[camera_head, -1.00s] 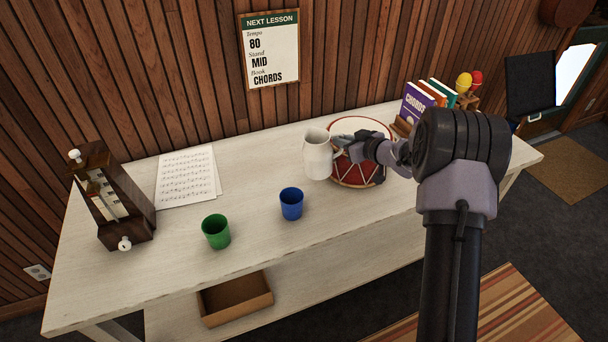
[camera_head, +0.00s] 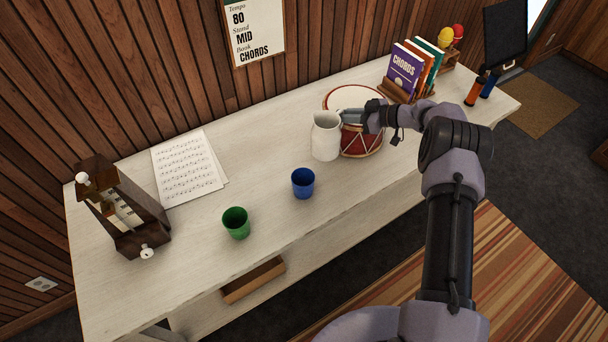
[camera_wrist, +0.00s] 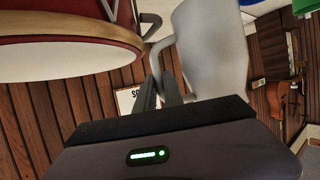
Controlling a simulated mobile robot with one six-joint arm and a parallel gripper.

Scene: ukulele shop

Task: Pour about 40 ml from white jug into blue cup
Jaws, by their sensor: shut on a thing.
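The white jug (camera_head: 326,138) is upright in the head view, in front of the red drum. My gripper (camera_head: 348,117) is shut on the jug's handle, at the jug's right side. In the wrist view the jug (camera_wrist: 212,45) fills the upper middle, with my gripper's fingers (camera_wrist: 160,90) at its handle. The blue cup (camera_head: 303,184) stands upright on the table, to the left of and nearer than the jug. I cannot tell whether the jug touches the table. The liquid in the jug is not visible.
A green cup (camera_head: 236,223) stands left of the blue cup. The red drum (camera_head: 362,140) is close behind the jug. A metronome (camera_head: 122,212) and sheet music (camera_head: 186,168) are at the left. Books (camera_head: 408,68) stand at the back right. The table (camera_head: 262,150) is bare between jug and sheets.

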